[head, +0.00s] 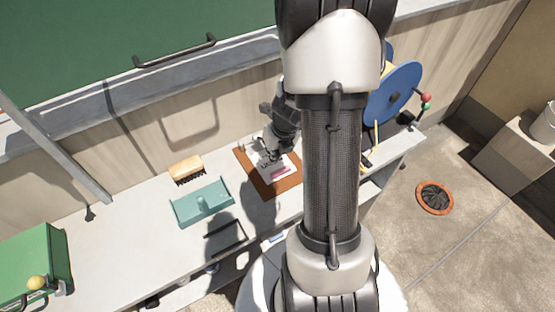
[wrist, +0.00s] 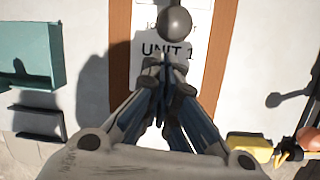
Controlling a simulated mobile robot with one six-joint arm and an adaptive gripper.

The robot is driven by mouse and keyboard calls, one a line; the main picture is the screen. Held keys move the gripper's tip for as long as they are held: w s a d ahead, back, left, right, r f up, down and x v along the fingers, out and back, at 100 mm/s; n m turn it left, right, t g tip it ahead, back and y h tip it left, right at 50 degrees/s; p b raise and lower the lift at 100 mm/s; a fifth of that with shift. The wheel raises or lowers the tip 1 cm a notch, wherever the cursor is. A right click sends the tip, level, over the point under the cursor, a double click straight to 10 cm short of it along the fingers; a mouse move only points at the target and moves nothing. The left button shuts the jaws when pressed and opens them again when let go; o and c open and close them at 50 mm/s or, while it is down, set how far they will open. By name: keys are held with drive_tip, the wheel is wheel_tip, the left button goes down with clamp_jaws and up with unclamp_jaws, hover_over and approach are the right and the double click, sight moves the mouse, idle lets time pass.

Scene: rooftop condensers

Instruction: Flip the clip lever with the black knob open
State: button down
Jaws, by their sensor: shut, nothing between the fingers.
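A brown clipboard (head: 287,184) lies on the grey bench and holds a white sheet. In the wrist view the clipboard (wrist: 222,45) shows its sheet (wrist: 197,65), printed "UNIT 1". A dark round knob (wrist: 174,23) stands over the upper part of the sheet. The lever under the knob and the clip are not clearly visible. My gripper (wrist: 164,62) is shut and empty, with its fingertips just below the knob in the picture. I cannot tell whether they touch it. In the head view my gripper (head: 268,158) is over the clipboard, and I cannot make out the knob there.
A teal tray (head: 183,212) and a brush (head: 186,166) lie left of the clipboard. A green box (head: 62,255) stands at the far left. A blue reel (head: 402,85) stands right, behind my arm. Bare bench lies between the box and tray.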

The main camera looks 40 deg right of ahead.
drive_tip(key=shift+w+d+r, duration=0.2)
drive_tip(key=shift+w+r, duration=0.15)
drive_tip(key=shift+w, duration=0.1)
drive_tip(key=shift+w+r+p, duration=0.2)
drive_tip(key=shift+r+p, duration=0.25)
drive_tip(key=shift+p, duration=0.5)
drive_tip(key=w+r+p, duration=0.2)
drive_tip(key=p, duration=0.3)
drive_tip(key=w+d+r+p, duration=0.1)
drive_tip(key=w+r+p, duration=0.1)
drive_tip(key=p, duration=0.4)
drive_tip(key=shift+w+r, duration=0.2)
drive_tip(key=shift+r, duration=0.3)
drive_tip(key=shift+w+d+r+p, duration=0.2)
drive_tip(key=shift+w+p, duration=0.5)
drive_tip(key=shift+p, duration=0.25)
drive_tip(key=shift+w+d+r+p, duration=0.1)
drive_tip(key=shift+w+d+p, duration=0.1)
drive_tip(key=shift+w+p, duration=0.6)
drive_tip(key=shift+s, duration=0.1)
